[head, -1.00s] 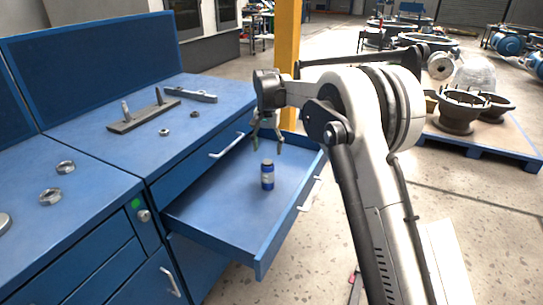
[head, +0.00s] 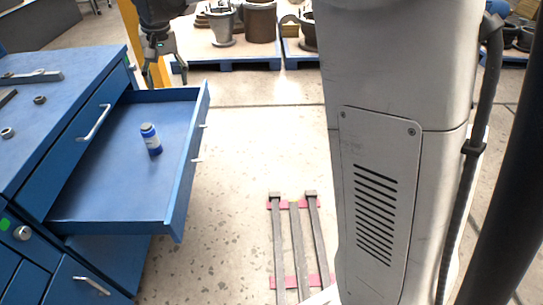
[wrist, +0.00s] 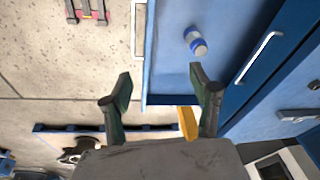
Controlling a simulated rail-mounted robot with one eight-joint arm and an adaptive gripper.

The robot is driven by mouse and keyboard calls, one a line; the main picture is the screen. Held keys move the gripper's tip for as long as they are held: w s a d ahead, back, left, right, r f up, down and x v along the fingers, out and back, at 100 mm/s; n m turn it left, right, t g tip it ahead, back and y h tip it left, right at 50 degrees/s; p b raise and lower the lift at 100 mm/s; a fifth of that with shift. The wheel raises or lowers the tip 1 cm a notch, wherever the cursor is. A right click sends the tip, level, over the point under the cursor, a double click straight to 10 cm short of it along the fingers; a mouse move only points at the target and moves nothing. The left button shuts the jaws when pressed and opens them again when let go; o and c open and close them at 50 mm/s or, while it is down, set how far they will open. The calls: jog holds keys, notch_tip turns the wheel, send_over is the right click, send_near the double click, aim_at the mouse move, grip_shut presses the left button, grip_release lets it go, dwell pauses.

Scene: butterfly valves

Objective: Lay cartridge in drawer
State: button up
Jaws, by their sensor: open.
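My gripper (head: 166,76) is open and empty, high near the drawer's far end and apart from the cartridge. In the wrist view my gripper (wrist: 160,80) has its two fingers spread, with the drawer's edge and floor beyond them.
The blue workbench top (head: 75,48) left of the drawer carries nuts (head: 40,100) and a grey bar (head: 32,77). A yellow post (head: 133,40) stands behind the drawer. Pallets with castings are at the back. Metal bars (head: 292,240) lie on the floor at right.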

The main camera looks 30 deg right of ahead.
jog(key=s+d+r+t, duration=0.1)
jog(key=s+d, duration=0.4)
jog(key=s, duration=0.5)
jog(key=s+d+r+t, duration=0.2)
jog(key=s+d, duration=0.2)
jog(key=s, duration=0.6)
jog(key=s+d+f+t, duration=0.1)
jog(key=s+d+f, duration=0.1)
jog(key=s+f, duration=0.2)
jog(key=s+d+f+n, duration=0.1)
jog(key=s+d+f, duration=0.1)
jog(key=s, duration=0.8)
jog(key=shift+f+n+t, duration=0.3)
jog(key=shift+f+t, duration=0.1)
jog(key=shift+f, duration=0.45)
jog(key=shift+d, duration=0.1)
notch_tip(320, 180, up, 6)
jog(key=p, duration=0.6)
